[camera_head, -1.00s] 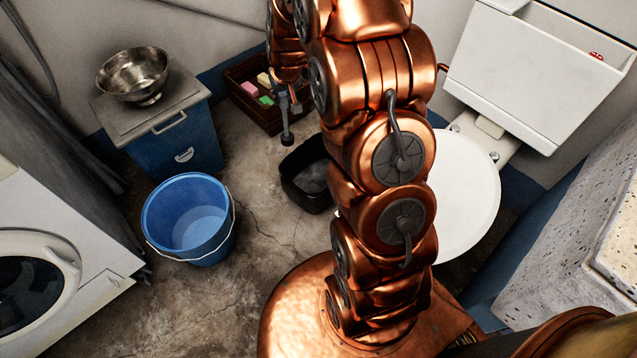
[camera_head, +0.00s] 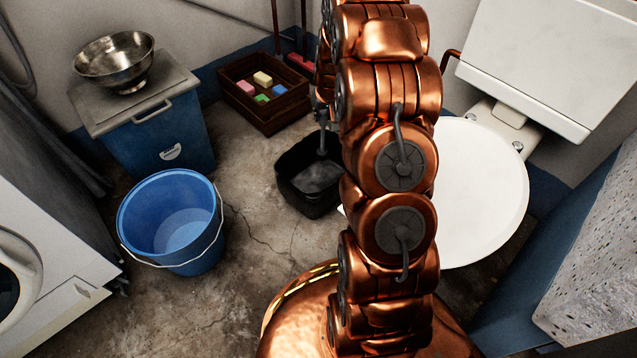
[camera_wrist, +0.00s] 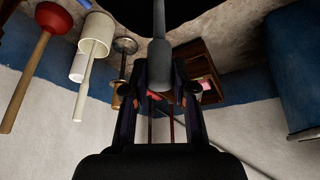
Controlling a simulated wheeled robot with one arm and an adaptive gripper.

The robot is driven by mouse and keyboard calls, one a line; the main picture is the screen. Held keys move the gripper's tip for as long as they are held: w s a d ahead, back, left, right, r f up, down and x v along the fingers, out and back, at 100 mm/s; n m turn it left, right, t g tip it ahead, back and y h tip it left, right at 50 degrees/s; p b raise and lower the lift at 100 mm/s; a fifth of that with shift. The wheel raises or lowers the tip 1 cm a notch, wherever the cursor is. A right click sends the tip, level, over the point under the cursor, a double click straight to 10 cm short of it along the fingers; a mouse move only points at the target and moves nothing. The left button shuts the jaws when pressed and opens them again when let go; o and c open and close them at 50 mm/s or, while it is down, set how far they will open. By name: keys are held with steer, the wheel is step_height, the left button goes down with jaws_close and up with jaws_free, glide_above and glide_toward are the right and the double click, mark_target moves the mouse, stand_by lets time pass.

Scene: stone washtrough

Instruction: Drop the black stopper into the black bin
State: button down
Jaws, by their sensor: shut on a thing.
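The black bin (camera_head: 291,196) stands on the floor in the middle of the head view, left of my arm. My gripper (camera_head: 322,112) is above it, partly hidden by my arm. It is shut on the black stopper (camera_head: 322,143), whose thin stem hangs down over the bin opening in the head view. In the wrist view my gripper (camera_wrist: 159,95) holds the dark stopper (camera_wrist: 158,45) between its fingers. A dark shape, probably the bin (camera_wrist: 190,12), fills the top there. How far the stopper is from the bin's floor I cannot tell.
A wooden crate (camera_head: 268,121) with several coloured blocks sits behind the bin. A blue bucket (camera_head: 130,225) and a blue box (camera_head: 180,155) with a metal bowl (camera_head: 115,65) stand left. A white toilet (camera_head: 490,195) is right. A red plunger (camera_wrist: 52,18) shows in the wrist view.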

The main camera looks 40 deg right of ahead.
steer(key=shift+d+f, duration=0.2)
steer(key=shift+f, duration=0.15)
steer(key=shift+f+b, duration=1.45)
steer(key=shift+f, duration=1.4)
steer(key=c, duration=0.8)
jaws_free()
steer(key=shift+c, duration=0.2)
glide_toward(325, 125)
steer(key=shift+w+d+f, duration=0.1)
steer(key=shift+f, duration=0.25)
